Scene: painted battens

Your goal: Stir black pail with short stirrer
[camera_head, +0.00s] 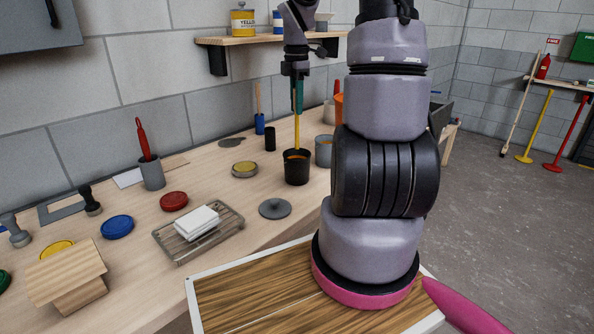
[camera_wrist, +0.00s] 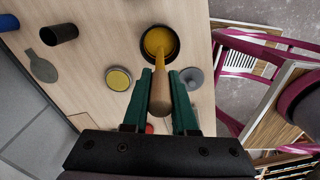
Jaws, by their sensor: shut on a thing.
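The black pail (camera_head: 297,170) stands on the bench and holds orange-yellow paint. In the wrist view the pail (camera_wrist: 145,49) is seen from above. My gripper (camera_head: 298,95) is above the pail, its green fingers pointing down. In the wrist view my gripper (camera_wrist: 161,84) is shut on the wooden handle of the short stirrer (camera_wrist: 159,97). The stirrer's yellow shaft (camera_head: 297,132) runs down, roughly upright, into the pail's mouth. Its lower end is hidden inside the pail, so I cannot tell how deep it is.
A grey pail (camera_head: 323,152) stands close right of the black pail. A small black cup (camera_head: 270,139), a yellow-topped tin (camera_head: 245,169) and a grey lid (camera_head: 275,208) are nearby. A wire rack (camera_head: 228,232) with white blocks lies in front. A shelf (camera_head: 255,40) hangs behind.

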